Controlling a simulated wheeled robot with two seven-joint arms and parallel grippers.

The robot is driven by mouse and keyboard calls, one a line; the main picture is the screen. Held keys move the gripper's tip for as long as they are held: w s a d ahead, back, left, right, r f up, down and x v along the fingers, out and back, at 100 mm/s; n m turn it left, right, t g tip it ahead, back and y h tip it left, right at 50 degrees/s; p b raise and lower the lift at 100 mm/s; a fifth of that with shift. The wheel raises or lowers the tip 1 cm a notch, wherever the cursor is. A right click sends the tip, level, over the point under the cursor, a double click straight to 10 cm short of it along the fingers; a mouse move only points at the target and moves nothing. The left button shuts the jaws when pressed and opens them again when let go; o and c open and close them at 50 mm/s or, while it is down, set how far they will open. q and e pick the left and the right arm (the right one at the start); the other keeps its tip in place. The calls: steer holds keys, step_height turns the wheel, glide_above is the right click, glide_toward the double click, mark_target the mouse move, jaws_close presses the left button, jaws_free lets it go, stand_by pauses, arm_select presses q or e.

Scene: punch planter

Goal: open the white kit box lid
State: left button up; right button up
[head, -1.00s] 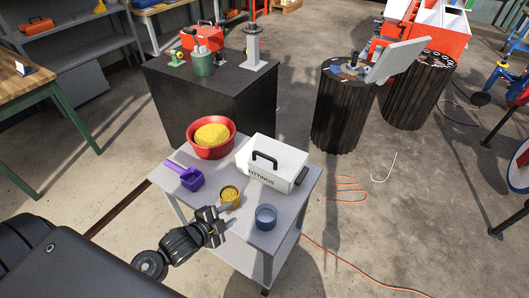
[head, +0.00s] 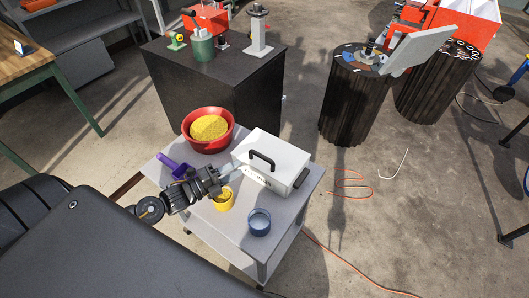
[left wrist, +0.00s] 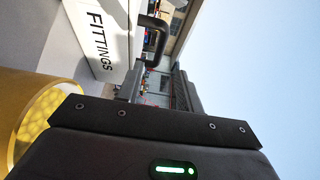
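The white kit box (head: 283,168) stands shut on the grey cart, with a dark arched handle (head: 262,160) on its lid and a dark latch-like part (head: 300,179) on its right end. Its FITTINGS label (left wrist: 101,42) and handle (left wrist: 155,40) show in the left wrist view. My left gripper (head: 232,175) is open and empty, just left of the box's front face, above the yellow cup; its arm hides part of the cart. In the left wrist view its dark fingers (left wrist: 158,90) stand apart, below the handle. My right gripper is not in view.
The grey cart (head: 238,226) also holds a red bowl (head: 187,146) of yellow material, a purple scoop (head: 171,165), a yellow cup (head: 224,204) and a blue cup (head: 259,226). A black cabinet (head: 205,95) stands behind. An orange cord (head: 345,262) lies on the floor.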

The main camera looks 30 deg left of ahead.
mark_target(259, 157)
arm_select(q)
steer(key=p+x, duration=0.1)
steer(key=x, duration=0.8)
steer(key=shift+w+p, duration=0.15)
steer(key=shift+p, duration=0.25)
steer(key=shift+w+d, duration=0.4)
steer(key=shift+w, duration=0.15)
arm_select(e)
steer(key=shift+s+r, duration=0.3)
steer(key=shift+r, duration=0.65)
arm_select(q)
steer(key=shift+c, duration=0.5)
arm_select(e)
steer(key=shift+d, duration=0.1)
arm_select(q)
jaws_close()
